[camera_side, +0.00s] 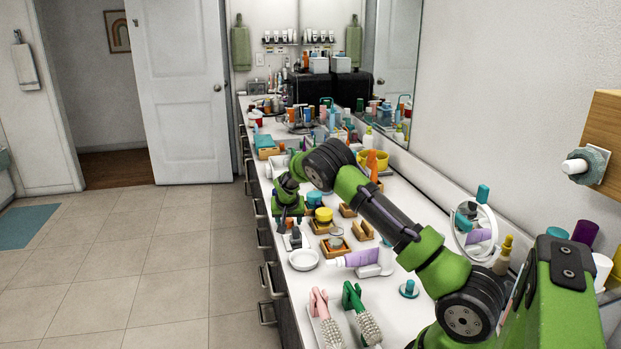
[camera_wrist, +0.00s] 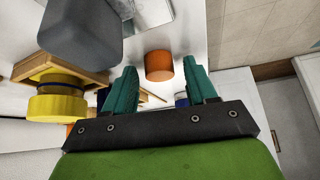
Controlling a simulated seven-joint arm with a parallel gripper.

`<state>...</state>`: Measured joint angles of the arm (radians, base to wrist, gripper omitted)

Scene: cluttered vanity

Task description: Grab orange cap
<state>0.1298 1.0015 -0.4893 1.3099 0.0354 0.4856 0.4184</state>
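The orange cap (camera_wrist: 159,64) is a short round cylinder on the white counter in the wrist view. It shows just beyond and between my fingertips, with clear space on both sides. My gripper (camera_wrist: 160,75) has two teal fingers spread apart, and nothing is held between them. In the side view my gripper (camera_side: 287,220) points down over the near-left edge of the counter.
A yellow-lidded jar (camera_wrist: 57,107), a wooden tray (camera_wrist: 60,68) and a grey block (camera_wrist: 82,30) are close on the left in the wrist view. A white dish (camera_side: 304,260), lilac tube (camera_side: 361,257) and brushes (camera_side: 365,325) lie nearer in the side view. Floor lies beyond the counter edge.

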